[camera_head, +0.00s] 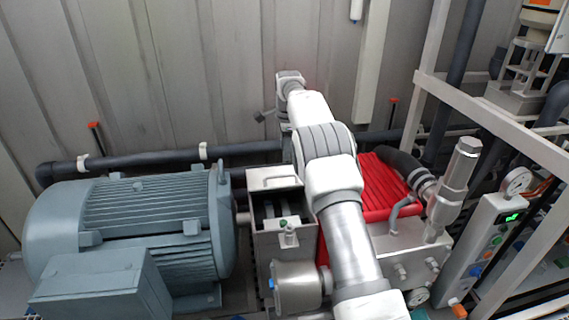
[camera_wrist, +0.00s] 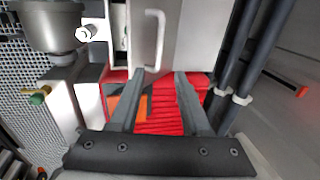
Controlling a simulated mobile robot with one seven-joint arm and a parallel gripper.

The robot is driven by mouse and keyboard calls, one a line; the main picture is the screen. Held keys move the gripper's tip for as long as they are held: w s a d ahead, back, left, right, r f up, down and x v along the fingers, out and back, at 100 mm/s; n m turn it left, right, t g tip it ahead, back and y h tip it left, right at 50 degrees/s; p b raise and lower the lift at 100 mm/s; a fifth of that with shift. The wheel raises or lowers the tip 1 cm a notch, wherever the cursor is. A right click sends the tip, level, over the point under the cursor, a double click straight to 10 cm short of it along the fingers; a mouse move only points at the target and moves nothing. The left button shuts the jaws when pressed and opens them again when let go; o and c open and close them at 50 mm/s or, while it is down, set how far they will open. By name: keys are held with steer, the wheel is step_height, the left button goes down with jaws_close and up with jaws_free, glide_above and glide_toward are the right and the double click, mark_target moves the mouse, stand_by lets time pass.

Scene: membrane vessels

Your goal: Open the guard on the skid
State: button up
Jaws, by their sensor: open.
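The guard is a grey metal box between the motor and the red pump part. Its pale lid panel (camera_head: 275,178) carries a bar handle and sits at the back of the box (camera_head: 283,245). A dark opening with parts inside shows in front of the lid, so it does not cover the whole box. In the wrist view the lid's bar handle (camera_wrist: 160,38) is upper centre, beyond my fingertips. My gripper (camera_wrist: 160,76) is open and empty, above the red ribbed part and apart from the handle. In the head view my arm hides most of it.
A large grey-blue motor (camera_head: 130,225) stands left. The red ribbed pump part (camera_head: 382,188) lies right of my arm. A metal cylinder (camera_head: 458,180), a control panel (camera_head: 495,235) and a pale frame (camera_head: 500,130) crowd the right. A dark pipe (camera_head: 140,160) runs along the wall.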

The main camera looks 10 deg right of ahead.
steer(key=r, duration=0.3)
steer(key=s+r, duration=0.1)
steer(key=r, duration=0.1)
steer(key=shift+s+r, duration=0.1)
steer(key=shift+r, duration=0.3)
steer(key=shift+f, duration=0.2)
steer(key=c, duration=0.4)
steer(key=shift+w+a+f+m+t+y+b, duration=0.2)
steer(key=shift+w+f+m+t+y+b, duration=0.1)
steer(key=shift+f+y+b, duration=0.15)
steer(key=shift+w+a+f+m+t+y+b, duration=0.2)
steer(key=shift+f+m+y+b, duration=0.15)
steer(key=shift+f+b, duration=0.2)
jaws_close()
steer(key=s+a+f+m+t+h+b, duration=0.1)
steer(key=s+f+m+t+h+b, duration=0.1)
steer(key=s+f+m+t+b, duration=1.05)
steer(key=w+m+g, duration=0.1)
steer(key=w, duration=0.2)
steer(key=w+f+m+g, duration=0.1)
steer(key=w+g, duration=0.1)
steer(key=w, duration=0.2)
steer(key=w+f+m+g+b, duration=0.1)
steer(key=w+m, duration=0.1)
steer(key=w, duration=0.2)
steer(key=shift+w+a+f, duration=0.1)
steer(key=shift+f, duration=0.15)
